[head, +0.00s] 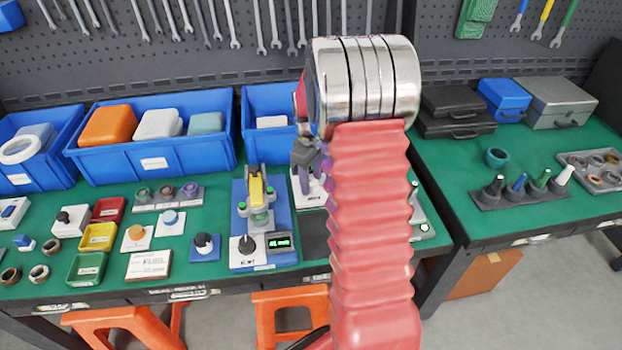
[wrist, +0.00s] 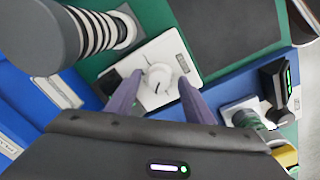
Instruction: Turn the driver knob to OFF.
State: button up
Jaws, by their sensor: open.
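A white knob (wrist: 157,78) with a dark pointer mark stands on a white plate (wrist: 190,62) in the wrist view; the small lettering on the plate cannot be read. I cannot confirm that it is the driver knob. My gripper (wrist: 160,80) is open, with one purple finger on each side of the knob. Whether the fingers touch it is unclear. In the head view my gripper (head: 303,180) points down over the white plate (head: 313,195) behind the bench fixture, and my arm hides part of the plate. The knob itself is not clear there.
A blue fixture (head: 281,222) with a yellow handle and a lit display (head: 281,243) stands left of my arm. Blue bins (head: 155,157) line the back. Several other knobs on plates, including a black one (head: 204,241), sit to the left. A dark pad (wrist: 225,35) lies beside the plate.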

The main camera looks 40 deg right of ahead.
aim_at(311, 184)
notch_tip(311, 184, up, 14)
jog(key=shift+a+f, duration=0.2)
jog(key=shift+a, duration=0.05)
dwell(0.3)
jog(key=shift+s, duration=0.2)
dwell(0.6)
